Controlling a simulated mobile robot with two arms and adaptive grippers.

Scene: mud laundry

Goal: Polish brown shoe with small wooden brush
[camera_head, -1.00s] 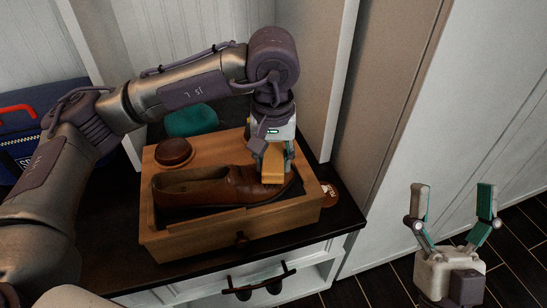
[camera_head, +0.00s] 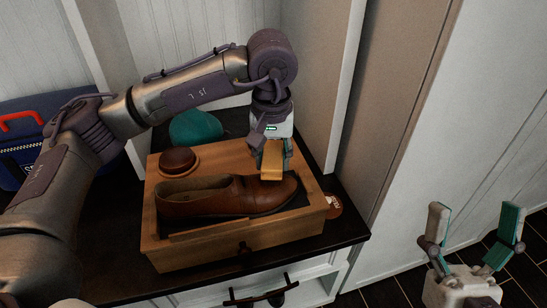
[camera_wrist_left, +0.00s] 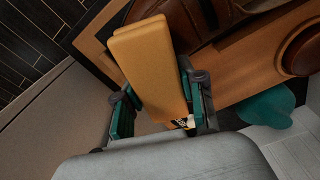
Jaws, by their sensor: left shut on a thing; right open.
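The brown shoe (camera_head: 222,199) lies on its sole in the wooden box (camera_head: 170,252), its toe to the right in the head view. My left gripper (camera_head: 272,168) is shut on the small wooden brush (camera_head: 272,160), above the back side of the shoe's toe. In the left wrist view the brush (camera_wrist_left: 148,65) sits between the fingers, and part of the shoe (camera_wrist_left: 182,22) shows behind it. I cannot tell whether the brush touches the shoe. My right gripper (camera_head: 479,240) is open and empty at the lower right.
A round brown item (camera_head: 178,160) sits on the box's back left corner. A teal item (camera_head: 196,126) lies behind the box. A round brown tin (camera_head: 333,205) is right of it. A blue bag (camera_head: 20,150) stands at left. Walls close in behind and right.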

